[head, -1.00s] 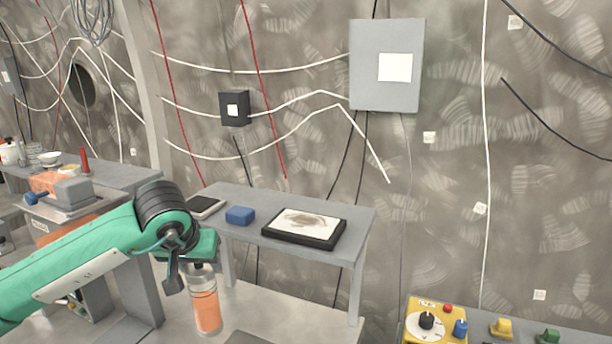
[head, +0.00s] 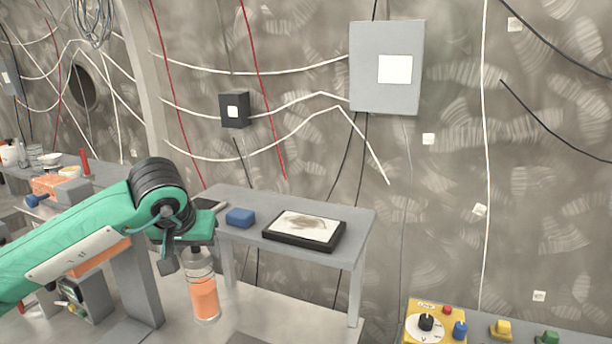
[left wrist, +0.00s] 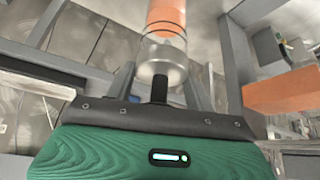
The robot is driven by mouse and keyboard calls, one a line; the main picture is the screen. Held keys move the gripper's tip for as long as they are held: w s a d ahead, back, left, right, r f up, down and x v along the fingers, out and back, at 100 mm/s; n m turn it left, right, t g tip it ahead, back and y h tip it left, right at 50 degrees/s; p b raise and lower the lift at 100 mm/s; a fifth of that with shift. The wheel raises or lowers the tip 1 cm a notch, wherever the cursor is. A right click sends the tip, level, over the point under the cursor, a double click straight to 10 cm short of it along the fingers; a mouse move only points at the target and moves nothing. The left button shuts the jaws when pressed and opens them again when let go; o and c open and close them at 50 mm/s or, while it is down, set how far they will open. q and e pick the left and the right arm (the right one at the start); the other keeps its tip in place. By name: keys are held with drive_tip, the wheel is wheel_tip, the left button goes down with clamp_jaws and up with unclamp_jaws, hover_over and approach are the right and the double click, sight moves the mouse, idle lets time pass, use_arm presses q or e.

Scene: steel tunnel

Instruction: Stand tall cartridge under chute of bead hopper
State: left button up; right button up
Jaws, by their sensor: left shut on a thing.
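The tall cartridge (head: 204,297) is a clear cylinder with an orange filling and a pale cap. My left gripper (head: 190,256) is shut on its top end, and the cartridge hangs nearly upright below it. In the left wrist view the cartridge (left wrist: 165,45) extends away from the dark gripper finger. A grey stand with an orange part (head: 98,258) is left of the cartridge, partly hidden by my green arm. It may be the bead hopper; its chute is not clear to me. My right gripper is not in view.
A grey side table (head: 352,225) behind holds a blue block (head: 240,217) and a black-framed tray (head: 304,231). A yellow control box (head: 436,322) stands at the lower right.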

sight(199, 277)
use_arm(q)
wheel_tip(199, 277, down, 7)
drive_tip(key=shift+f+b, duration=0.1)
drive_tip(key=shift+b, duration=0.3)
drive_tip(key=shift+a, duration=0.2)
drive_tip(key=s+a+r+n+y+b, duration=0.1)
drive_tip(key=s+a+r+n+b, duration=0.3)
drive_tip(key=a, duration=0.6)
drive_tip(key=s+a+f+n+y+b, duration=0.1)
drive_tip(key=s+a+b, duration=0.2)
drive_tip(key=a+b, duration=0.45)
wheel_tip(199, 277, down, 19)
drive_tip(key=a, duration=0.1)
drive_tip(key=shift+a, duration=0.4)
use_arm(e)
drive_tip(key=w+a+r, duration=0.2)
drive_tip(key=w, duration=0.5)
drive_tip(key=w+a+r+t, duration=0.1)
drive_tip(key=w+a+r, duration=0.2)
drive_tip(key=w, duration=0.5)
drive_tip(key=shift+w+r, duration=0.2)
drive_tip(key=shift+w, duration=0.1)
use_arm(q)
drive_tip(key=shift+w, duration=0.1)
drive_tip(key=shift+f, duration=0.1)
